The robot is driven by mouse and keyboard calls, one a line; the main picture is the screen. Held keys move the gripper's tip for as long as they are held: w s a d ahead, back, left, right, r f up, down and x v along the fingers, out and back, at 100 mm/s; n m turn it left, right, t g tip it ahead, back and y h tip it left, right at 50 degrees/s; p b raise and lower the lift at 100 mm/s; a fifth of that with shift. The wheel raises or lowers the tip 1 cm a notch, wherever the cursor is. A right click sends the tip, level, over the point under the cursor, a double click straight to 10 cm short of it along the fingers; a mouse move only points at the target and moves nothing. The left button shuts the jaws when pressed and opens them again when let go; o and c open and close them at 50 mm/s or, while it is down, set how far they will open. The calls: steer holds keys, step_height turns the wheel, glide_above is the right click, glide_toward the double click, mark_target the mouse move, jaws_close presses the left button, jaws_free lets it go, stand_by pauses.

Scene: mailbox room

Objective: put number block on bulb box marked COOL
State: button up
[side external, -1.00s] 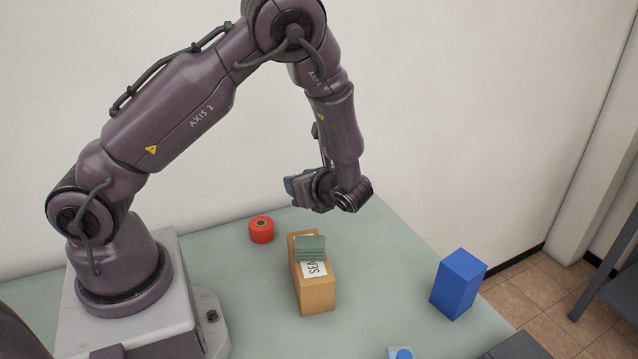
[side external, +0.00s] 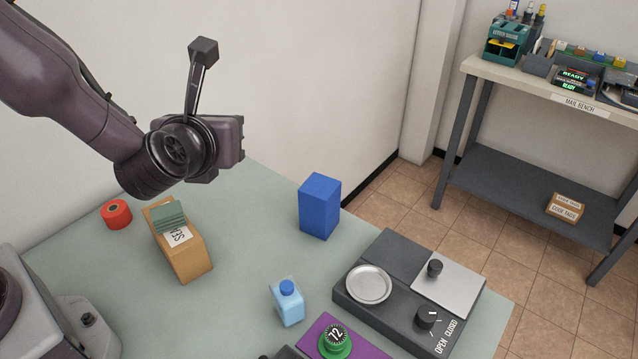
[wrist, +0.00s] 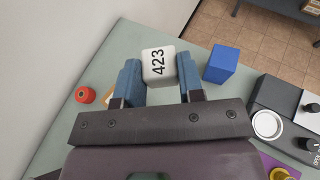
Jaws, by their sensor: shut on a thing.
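In the wrist view a white block marked 423 (wrist: 158,72) sits between the blue fingers of my gripper (wrist: 158,62), which is shut on it. In the side external view the hand is raised above the table, and its fingers and the block are hidden from that side. I can read no COOL mark in any view. A plain blue box (side external: 320,207) stands upright on the table, right of and below the hand; it also shows in the wrist view (wrist: 222,64). I cannot tell whether it is the bulb box.
A cardboard box (side external: 190,262) with a partly hidden label bears a green stack (side external: 169,215). A red roll (side external: 117,214) is beside it. A light-blue bottle (side external: 288,304), a green dial marked 12 (side external: 335,341) and a dark control panel (side external: 385,300) stand nearer. A mail bench (side external: 565,95) is behind.

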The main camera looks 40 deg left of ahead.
steer(key=d+m+t+h, duration=0.1)
steer(key=d, duration=0.1)
steer(key=m+h, duration=0.1)
steer(key=h, duration=0.1)
glide_above(317, 192)
steer(key=f, duration=0.9)
steer(key=shift+s+a, duration=0.1)
steer(key=shift+s, duration=0.1)
steer(key=shift+w+f, duration=0.15)
steer(key=shift+f, duration=0.75)
steer(key=shift+w+f, duration=0.1)
steer(key=shift+f, duration=0.8)
steer(key=shift+f, duration=0.15)
steer(key=o, duration=0.9)
